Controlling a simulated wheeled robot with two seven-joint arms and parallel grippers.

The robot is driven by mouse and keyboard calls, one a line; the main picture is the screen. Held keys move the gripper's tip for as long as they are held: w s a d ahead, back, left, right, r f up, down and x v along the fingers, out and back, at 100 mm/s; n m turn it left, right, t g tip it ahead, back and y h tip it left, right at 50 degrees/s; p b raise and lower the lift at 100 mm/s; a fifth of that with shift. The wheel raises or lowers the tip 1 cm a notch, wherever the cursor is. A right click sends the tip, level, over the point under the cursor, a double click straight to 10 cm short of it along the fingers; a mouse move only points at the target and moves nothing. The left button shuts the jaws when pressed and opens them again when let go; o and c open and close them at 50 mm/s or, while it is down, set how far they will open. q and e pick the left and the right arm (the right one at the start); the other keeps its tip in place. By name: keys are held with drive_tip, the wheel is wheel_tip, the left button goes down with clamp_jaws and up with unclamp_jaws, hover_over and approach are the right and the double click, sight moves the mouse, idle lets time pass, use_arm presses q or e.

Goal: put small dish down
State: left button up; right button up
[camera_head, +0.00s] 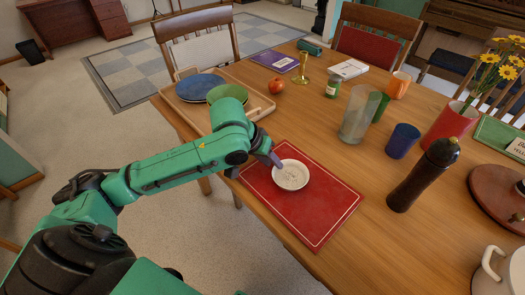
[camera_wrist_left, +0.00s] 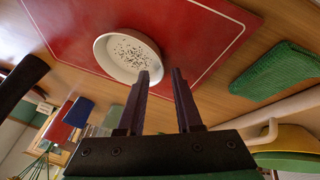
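The small dish (camera_head: 291,175) is white and round, with dark specks inside. It appears to sit level on the red placemat (camera_head: 318,221) with a pale border line. My left gripper (camera_head: 275,160) is at the dish's far left rim. In the left wrist view the dish (camera_wrist_left: 128,57) lies just beyond the fingertips of my left gripper (camera_wrist_left: 160,71). The two dark fingers are apart there, one overlapping the dish and one outside its rim. I see no finger pressed on both sides of the rim. My right gripper is not in view.
A wooden tray (camera_head: 262,105) with a blue plate (camera_head: 200,86) and a green plate (camera_head: 227,93) stands behind. A clear glass (camera_head: 358,114), a blue cup (camera_head: 402,141) and a tall dark pepper mill (camera_head: 423,175) stand right of the placemat. The placemat's near part is clear.

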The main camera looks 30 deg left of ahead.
use_arm(q)
drive_tip(key=p+v, duration=0.1)
drive_tip(key=v, duration=0.9)
